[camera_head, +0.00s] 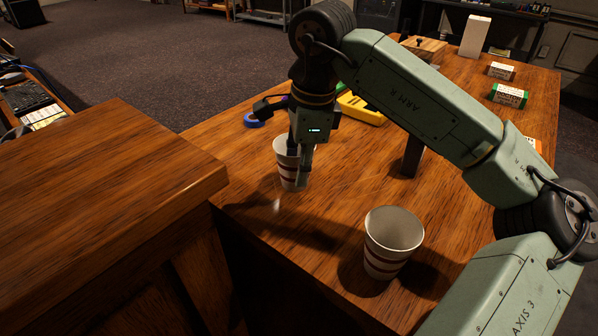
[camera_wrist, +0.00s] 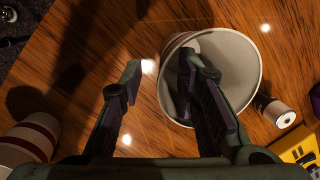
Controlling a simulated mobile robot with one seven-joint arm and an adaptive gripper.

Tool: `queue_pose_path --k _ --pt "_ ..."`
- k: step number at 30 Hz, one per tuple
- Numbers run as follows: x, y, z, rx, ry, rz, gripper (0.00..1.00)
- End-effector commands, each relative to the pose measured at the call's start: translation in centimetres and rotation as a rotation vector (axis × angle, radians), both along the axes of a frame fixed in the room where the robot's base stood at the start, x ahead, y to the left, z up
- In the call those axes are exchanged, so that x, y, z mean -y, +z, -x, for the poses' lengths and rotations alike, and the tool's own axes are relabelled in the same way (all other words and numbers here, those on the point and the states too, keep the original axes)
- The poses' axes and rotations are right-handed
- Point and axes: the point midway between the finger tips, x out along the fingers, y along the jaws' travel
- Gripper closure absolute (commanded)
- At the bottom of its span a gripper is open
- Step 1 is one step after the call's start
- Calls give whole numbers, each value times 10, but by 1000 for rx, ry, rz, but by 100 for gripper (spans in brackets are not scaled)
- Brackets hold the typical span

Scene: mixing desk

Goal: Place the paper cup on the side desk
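A white paper cup with dark red bands (camera_head: 284,152) stands on the wooden table, and it also shows in the wrist view (camera_wrist: 240,65). My gripper (camera_head: 302,172) is lowered at this cup. In the wrist view my gripper (camera_wrist: 161,72) is open, with the right finger inside the cup's mouth and the left finger outside, so the near wall lies between them. Neither finger clearly presses the wall. A second similar cup (camera_head: 391,235) stands nearer the front edge, and it shows at the wrist view's lower left (camera_wrist: 32,138). A wooden desk (camera_head: 95,190), perhaps the side desk, stands at left.
The left desk's visible top is bare and stands higher than the table (camera_head: 255,210). A blue tape roll (camera_head: 254,120) and a yellow item (camera_head: 362,109) lie behind the cup. Small boxes (camera_head: 509,95) and a tall white box (camera_head: 475,36) stand at the far right.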

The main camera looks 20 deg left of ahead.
Motion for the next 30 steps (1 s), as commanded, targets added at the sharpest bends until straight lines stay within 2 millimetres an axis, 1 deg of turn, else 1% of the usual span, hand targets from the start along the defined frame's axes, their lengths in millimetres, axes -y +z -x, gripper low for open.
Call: queue_pose_path --k 1,6,9,13,18,30 --pt "1 11 0 4 -1 0 70" --pt "7 49 2 4 -1 0 70" --pt "10 68 3 3 -1 1 70" --pt "12 86 4 2 0 1 70" --pt "14 97 5 0 2 0 70" --pt "14 98 6 0 2 0 70"
